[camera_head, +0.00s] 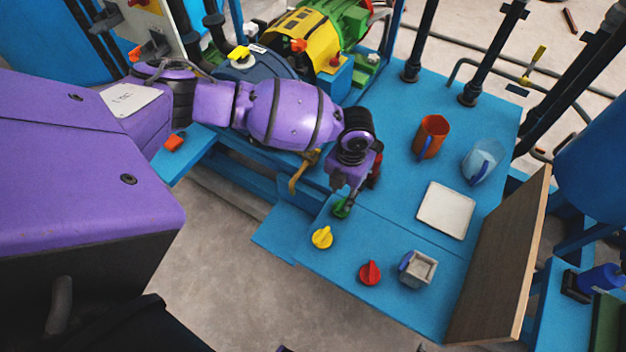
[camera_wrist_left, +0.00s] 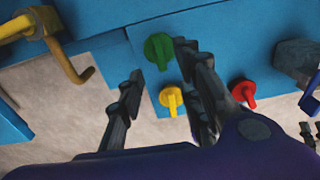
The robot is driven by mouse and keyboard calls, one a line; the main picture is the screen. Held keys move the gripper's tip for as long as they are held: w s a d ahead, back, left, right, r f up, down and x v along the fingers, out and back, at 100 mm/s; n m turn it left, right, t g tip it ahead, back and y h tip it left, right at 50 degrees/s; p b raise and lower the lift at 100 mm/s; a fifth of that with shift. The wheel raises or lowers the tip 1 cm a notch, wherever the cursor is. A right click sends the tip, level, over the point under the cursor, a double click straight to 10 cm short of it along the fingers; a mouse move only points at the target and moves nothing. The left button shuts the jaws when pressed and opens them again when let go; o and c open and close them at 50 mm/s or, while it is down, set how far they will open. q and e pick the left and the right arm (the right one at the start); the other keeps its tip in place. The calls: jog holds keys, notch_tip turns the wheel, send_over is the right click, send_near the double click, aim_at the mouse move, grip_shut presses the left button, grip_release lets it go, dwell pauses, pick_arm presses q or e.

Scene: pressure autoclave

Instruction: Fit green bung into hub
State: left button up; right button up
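The green bung (camera_wrist_left: 158,50) stands on the blue bench, with its raised grip showing in the left wrist view. In the head view it is the green bit (camera_head: 341,208) under my left gripper (camera_head: 344,198), partly hidden by it. The left wrist view shows my left gripper (camera_wrist_left: 159,59) with its fingers apart and nothing held. The bung appears between the fingertips, nearer the right-hand finger; I cannot tell whether they touch. Dark finger-like parts at the right edge of the wrist view may be my right gripper (camera_wrist_left: 309,132); their state is unclear. I cannot identify the hub.
A yellow bung (camera_head: 321,238) and a red bung (camera_head: 370,273) stand close by. A grey square cup (camera_head: 422,268), a white tile (camera_head: 446,212), an orange mug (camera_head: 431,138) and a clear blue-handled jug (camera_head: 483,158) are further right. A wooden board (camera_head: 505,260) stands at the right edge.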

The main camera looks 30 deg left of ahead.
aim_at(343, 203)
pick_arm(q)
jog(key=f, duration=0.7)
jog(key=shift+w+f, duration=0.2)
jog(key=shift+w, duration=0.1)
grip_shut()
